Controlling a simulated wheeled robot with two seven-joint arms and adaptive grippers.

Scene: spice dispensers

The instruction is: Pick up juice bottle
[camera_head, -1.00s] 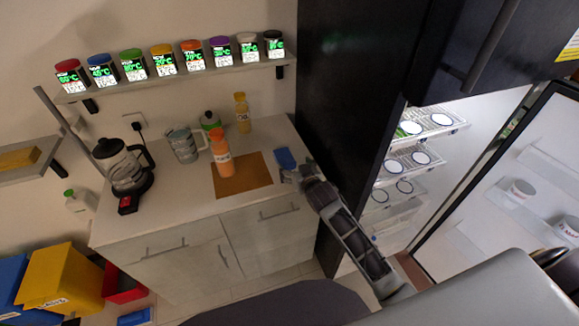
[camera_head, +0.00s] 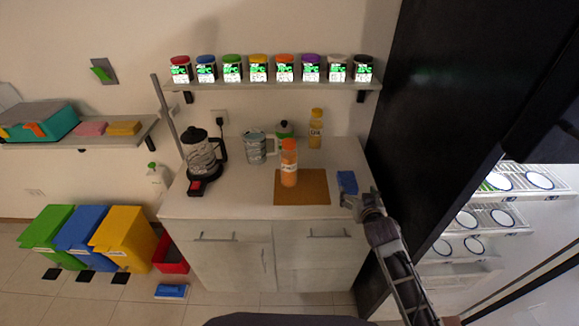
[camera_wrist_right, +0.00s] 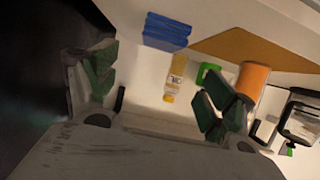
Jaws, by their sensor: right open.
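The juice bottle (camera_head: 289,162) is orange with an orange cap. It stands upright on a brown mat (camera_head: 315,187) on the counter. The right wrist view shows it too (camera_wrist_right: 254,80), beyond one finger, which hides part of it. My right gripper (camera_head: 358,202) is open and empty at the counter's right front, right of the mat and apart from the bottle. In the right wrist view its two dark green finger pads stand wide apart. My left gripper is not in view.
A blue item (camera_head: 347,182) lies between the mat and my right gripper. A kettle (camera_head: 203,155) stands left. The black fridge side (camera_head: 425,110) borders the right.

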